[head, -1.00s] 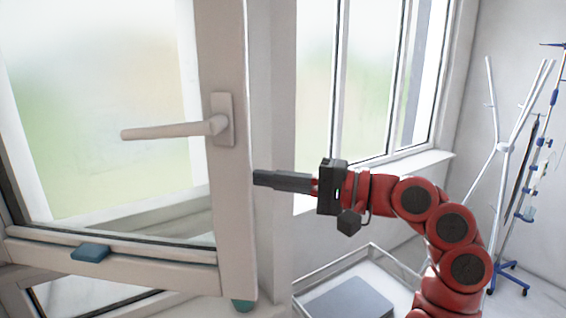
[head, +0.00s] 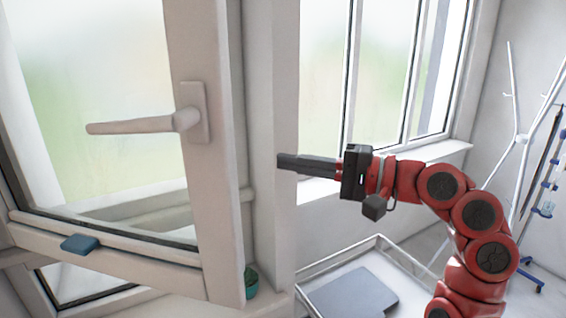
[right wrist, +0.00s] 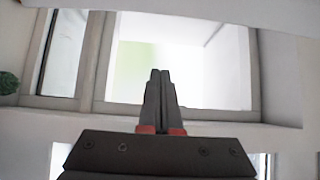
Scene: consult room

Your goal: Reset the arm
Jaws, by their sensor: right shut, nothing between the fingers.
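My right gripper (head: 280,162) is shut and empty, pointing left beside the white window post. Its red arm (head: 476,214) comes in from the lower right. In the right wrist view, the two dark fingers (right wrist: 160,74) lie together in front of a window. The open window sash (head: 215,150) stands to the left of the gripper, apart from it in the picture. Its handle (head: 140,124) lies about level. My left gripper is not in view.
A blue object (head: 80,243) lies on the sash's lower rail. A green pot (head: 251,284) is partly hidden behind the sash. A metal-railed cart (head: 325,262) stands below my right arm. A white coat stand (head: 521,138) and a pole with blue fittings stand at the right.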

